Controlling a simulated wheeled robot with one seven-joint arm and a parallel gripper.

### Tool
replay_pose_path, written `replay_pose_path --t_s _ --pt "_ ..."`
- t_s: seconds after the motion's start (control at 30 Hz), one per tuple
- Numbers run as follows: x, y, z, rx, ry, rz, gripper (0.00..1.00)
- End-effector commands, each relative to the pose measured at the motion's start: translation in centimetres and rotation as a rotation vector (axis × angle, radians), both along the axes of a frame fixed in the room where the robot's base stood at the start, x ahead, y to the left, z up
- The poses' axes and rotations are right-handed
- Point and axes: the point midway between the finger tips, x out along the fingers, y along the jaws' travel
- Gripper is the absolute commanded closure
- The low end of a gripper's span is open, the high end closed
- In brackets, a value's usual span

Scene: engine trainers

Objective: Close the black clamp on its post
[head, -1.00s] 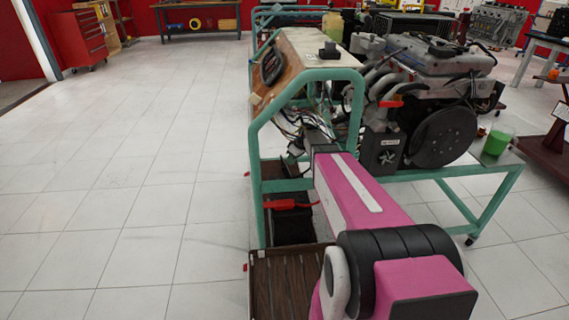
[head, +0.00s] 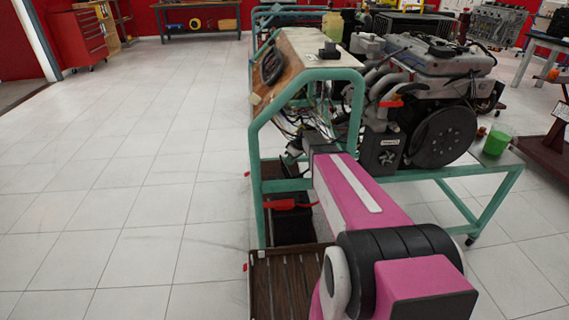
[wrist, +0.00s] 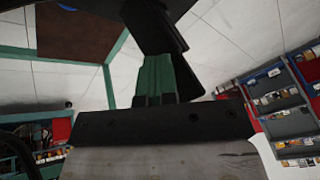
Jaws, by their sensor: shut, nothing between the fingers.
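I cannot pick out the black clamp or its post with certainty in either view. In the wrist view, my gripper (wrist: 157,62) reaches up from a dark bar, with its fingers together and nothing seen between them. Black angled shapes (wrist: 152,22) lie just beyond the fingertips; I cannot tell what they are or whether they touch. In the head view, my pink arm reaches into the green-framed engine trainer (head: 309,74), and its far end is among wires and hard to make out. A dark battery-like box (head: 293,228) sits low in the frame, below the arm's end.
The engine (head: 435,75) and a green cup (head: 497,143) stand at the right. A slatted wooden shelf (head: 275,285) is low in front. The tiled floor (head: 130,200) at the left is clear.

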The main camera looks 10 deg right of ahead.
Motion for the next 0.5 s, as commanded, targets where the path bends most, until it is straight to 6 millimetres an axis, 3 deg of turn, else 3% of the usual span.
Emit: replay_pose_path --t_s 0.5 --pt "0.01 0.54 -0.21 0.000 0.000 0.000 1.00"
